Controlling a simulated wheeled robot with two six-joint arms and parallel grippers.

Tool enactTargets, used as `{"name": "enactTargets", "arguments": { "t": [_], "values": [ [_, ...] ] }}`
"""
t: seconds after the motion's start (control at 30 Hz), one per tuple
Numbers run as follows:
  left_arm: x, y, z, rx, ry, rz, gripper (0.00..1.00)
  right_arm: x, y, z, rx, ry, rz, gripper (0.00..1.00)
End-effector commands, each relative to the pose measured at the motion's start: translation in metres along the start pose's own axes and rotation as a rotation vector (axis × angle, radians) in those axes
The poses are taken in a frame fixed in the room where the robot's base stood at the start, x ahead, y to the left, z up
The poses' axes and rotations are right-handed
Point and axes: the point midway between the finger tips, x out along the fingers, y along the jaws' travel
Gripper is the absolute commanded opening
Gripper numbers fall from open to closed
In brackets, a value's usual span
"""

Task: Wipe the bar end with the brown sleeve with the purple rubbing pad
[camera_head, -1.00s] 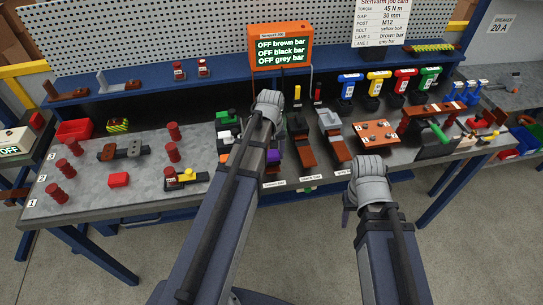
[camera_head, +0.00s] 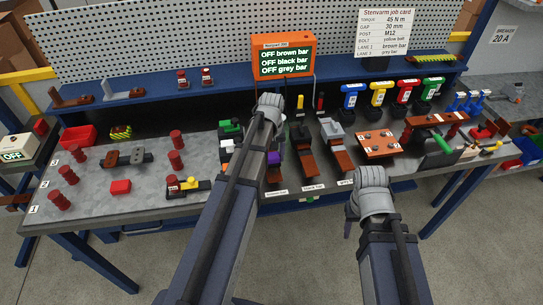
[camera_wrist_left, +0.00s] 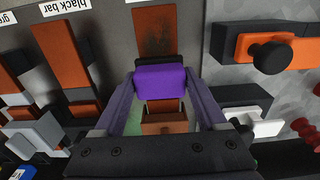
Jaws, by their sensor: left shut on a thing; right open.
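My left gripper (camera_wrist_left: 161,85) is shut on the purple rubbing pad (camera_wrist_left: 160,78). The pad also shows beside my left arm in the head view (camera_head: 274,158). In the left wrist view, the pad is over the bar in the lane beside the black bar. The copper bar end (camera_wrist_left: 155,32) carries dark smudges and lies just beyond the pad. A brown block, probably the sleeve (camera_wrist_left: 165,122), shows between the fingers. Whether the pad touches the bar is unclear. My right gripper (camera_head: 351,218) is open and empty in front of the bench, partly hidden by its wrist.
The black bar (camera_head: 308,163) and grey bar (camera_head: 342,158) lie to the right in the head view. The orange display (camera_head: 284,60) reads OFF for all bars.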

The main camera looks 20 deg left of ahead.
Motion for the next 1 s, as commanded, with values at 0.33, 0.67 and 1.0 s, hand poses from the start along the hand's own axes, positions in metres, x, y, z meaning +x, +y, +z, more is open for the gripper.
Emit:
{"name": "enactTargets", "arguments": {
  "t": [0.33, 0.67, 1.0],
  "values": [
    [0.003, 0.000, 0.032, 0.002, -0.003, 0.000, 0.22, 0.003, 0.000, 0.000, 0.000, 0.000, 0.000, 0.50],
    [0.003, 0.000, 0.040, 0.002, -0.008, 0.001, 0.23, 0.003, 0.000, 0.000, 0.000, 0.000, 0.000, 0.50],
    [0.002, -0.001, 0.065, 0.002, -0.006, 0.000, 0.22, 0.002, 0.000, 0.000, 0.000, 0.000, 0.000, 0.50]
  ]
}}
